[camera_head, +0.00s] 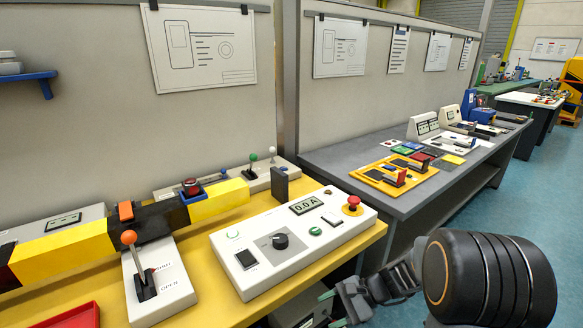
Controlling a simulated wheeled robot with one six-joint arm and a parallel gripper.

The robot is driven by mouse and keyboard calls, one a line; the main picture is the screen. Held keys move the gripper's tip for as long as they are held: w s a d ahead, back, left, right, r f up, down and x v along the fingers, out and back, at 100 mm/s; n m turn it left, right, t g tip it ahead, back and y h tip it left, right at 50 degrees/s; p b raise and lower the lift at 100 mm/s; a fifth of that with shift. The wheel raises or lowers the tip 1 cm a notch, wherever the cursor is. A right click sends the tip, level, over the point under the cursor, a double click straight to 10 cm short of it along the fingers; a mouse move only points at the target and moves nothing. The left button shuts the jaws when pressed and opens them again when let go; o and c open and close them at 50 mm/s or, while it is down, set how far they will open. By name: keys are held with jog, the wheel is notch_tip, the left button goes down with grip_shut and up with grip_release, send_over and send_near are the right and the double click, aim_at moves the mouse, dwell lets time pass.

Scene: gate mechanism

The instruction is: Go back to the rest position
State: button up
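My gripper (352,298) is low in the picture, right of the yellow bench and in front of its right edge. It is apart from the controls, and its fingers are too small and hidden to tell open from shut. The gate's yellow-and-black bar (75,240) lies level across the yellow bench. In front of it stands an orange-knobbed lever (129,238) on a white base marked SHUT and OPEN; I cannot tell which mark it is at. The white control box (325,250) has a display reading 0.0 A, a black dial, a black switch, a green button and a red mushroom button.
The yellow bench (205,285) fills the left. A red tray (75,318) is at its front corner. A grey bench (335,160) with several devices runs along the wall at right. Blue floor (500,200) is open at right, behind my arm.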

jog(key=s+d+r+n+t+h+p, duration=0.1)
jog(key=s+d+r+n+h+p, duration=0.1)
jog(key=r, duration=0.6)
jog(key=s+d+r+n+t+h+p, duration=0.2)
jog(key=s+r+n+h+p, duration=0.1)
jog(key=r+n+h+p, duration=0.2)
jog(key=s+d+r+n+t+h+p, duration=0.1)
jog(key=r+p, duration=0.5)
jog(key=r, duration=0.7)
jog(key=s+d+n+h, duration=0.1)
jog(key=s+n+h, duration=0.1)
jog(key=n+h, duration=0.1)
jog(key=shift+s+d+r, duration=0.2)
jog(key=shift+s, duration=0.1)
jog(key=shift+c, duration=0.5)
